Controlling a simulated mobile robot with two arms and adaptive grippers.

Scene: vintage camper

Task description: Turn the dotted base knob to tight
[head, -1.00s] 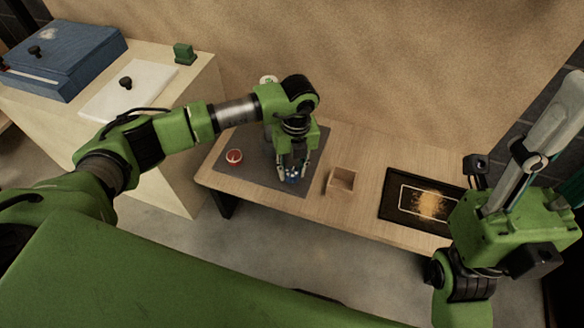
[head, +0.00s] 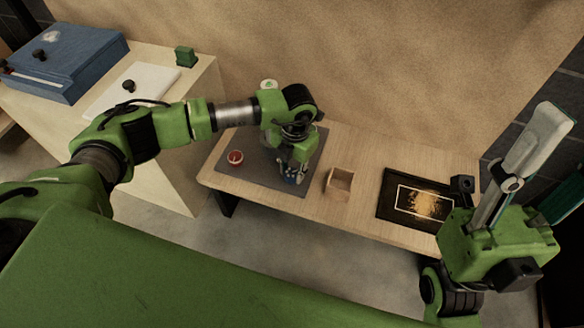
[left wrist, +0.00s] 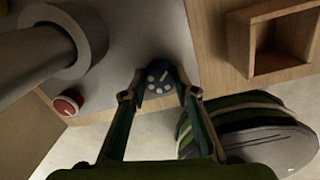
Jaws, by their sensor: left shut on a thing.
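The dotted knob (left wrist: 160,78) is dark with white dots and a white line on its face. In the left wrist view it sits between my left fingertips (left wrist: 160,94), which are shut on it from both sides. In the head view my left gripper (head: 292,178) points down over the grey mat, and the knob under it is mostly hidden. A red knob-like thing with a pale mark (head: 235,157) stands to the left on the mat; it also shows in the left wrist view (left wrist: 67,104).
The grey mat (head: 255,178) lies on a wooden bench. An open wooden box (head: 339,184) stands right of the gripper, and a dark framed tray (head: 389,208) lies farther right. A thick grey post with a round collar (left wrist: 92,35) rises close to the knob. A blue case (head: 65,70) is at far left.

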